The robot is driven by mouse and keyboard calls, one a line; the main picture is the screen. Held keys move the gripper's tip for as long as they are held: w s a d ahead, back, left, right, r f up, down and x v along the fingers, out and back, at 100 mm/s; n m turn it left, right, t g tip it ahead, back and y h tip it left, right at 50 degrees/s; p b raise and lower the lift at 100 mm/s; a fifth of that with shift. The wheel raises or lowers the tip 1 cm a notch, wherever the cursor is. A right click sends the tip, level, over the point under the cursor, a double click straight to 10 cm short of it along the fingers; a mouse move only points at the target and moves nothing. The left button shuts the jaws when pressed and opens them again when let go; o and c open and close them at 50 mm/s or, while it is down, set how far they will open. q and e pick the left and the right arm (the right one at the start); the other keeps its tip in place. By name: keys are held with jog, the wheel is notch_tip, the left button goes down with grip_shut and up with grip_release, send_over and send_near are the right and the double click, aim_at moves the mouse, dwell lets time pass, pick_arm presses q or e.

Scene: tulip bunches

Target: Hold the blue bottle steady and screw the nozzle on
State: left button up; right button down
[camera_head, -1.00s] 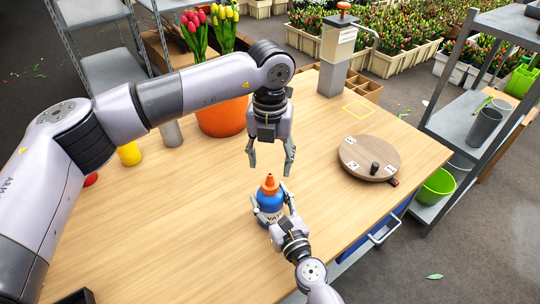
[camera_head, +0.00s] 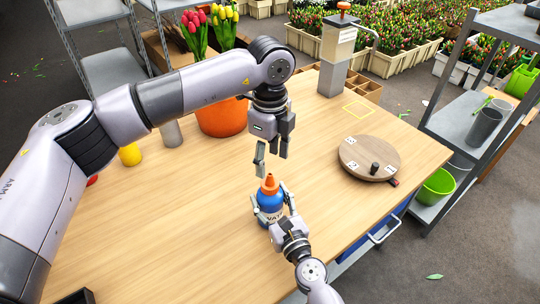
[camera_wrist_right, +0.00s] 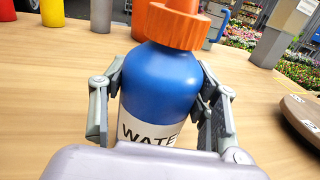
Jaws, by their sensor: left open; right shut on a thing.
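The blue bottle (camera_head: 271,203) stands upright on the wooden table, with a white label reading WATE in the right wrist view (camera_wrist_right: 170,85). The orange nozzle (camera_head: 269,184) sits on top of the bottle; its ribbed collar (camera_wrist_right: 180,27) shows at the bottle's neck in the right wrist view. I cannot tell how tight it is. My right gripper (camera_head: 272,208) is shut on the bottle, with one finger on each side of its body. My left gripper (camera_head: 272,158) is open, pointing down just above the nozzle, apart from it and empty.
A round wooden turntable (camera_head: 369,157) lies to the right on the table (camera_head: 190,240). A dispenser (camera_head: 337,58) stands at the back.

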aim_at(270, 174)
pick_arm(q)
jog(key=shift+f, duration=4.05)
jog(key=shift+c, duration=0.4)
